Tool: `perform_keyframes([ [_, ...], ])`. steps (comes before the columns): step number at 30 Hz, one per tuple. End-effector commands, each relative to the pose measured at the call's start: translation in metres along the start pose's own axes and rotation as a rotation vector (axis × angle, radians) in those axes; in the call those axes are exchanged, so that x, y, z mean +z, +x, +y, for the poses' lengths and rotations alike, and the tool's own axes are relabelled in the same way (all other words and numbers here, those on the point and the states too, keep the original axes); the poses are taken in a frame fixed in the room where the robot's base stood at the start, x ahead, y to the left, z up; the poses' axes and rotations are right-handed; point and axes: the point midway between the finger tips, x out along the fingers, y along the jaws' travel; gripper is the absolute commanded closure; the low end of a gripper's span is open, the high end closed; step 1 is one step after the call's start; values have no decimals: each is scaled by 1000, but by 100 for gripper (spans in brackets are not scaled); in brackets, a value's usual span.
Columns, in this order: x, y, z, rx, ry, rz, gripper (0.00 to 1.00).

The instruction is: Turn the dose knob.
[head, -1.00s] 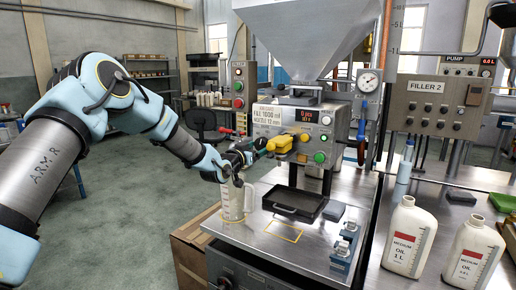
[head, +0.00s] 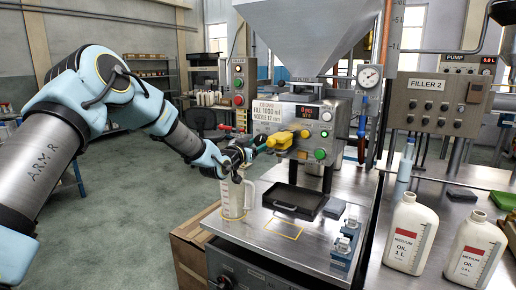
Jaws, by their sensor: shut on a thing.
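The filling machine's front panel stands at the centre of the head view, under a steel hopper. A yellow knob part (head: 280,141) sticks out of the panel's left side, with another yellow part (head: 304,134) to its right. The fingers are small and partly hidden, so the exact grip is unclear. A small display (head: 315,120) sits above; its digits are hard to read.
A black tray (head: 294,203) sits under the nozzle. A green button (head: 320,154) is just right of the yellow parts. White oil bottles (head: 408,237) stand at the right.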

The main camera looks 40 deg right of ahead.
Motion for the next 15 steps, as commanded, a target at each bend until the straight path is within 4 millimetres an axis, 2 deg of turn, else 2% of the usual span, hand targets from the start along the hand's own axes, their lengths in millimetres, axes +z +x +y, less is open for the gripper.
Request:
perform_keyframes([
  [4,7,0,1,1,86,3,93],
  [15,8,0,0,-1,418,5,93],
])
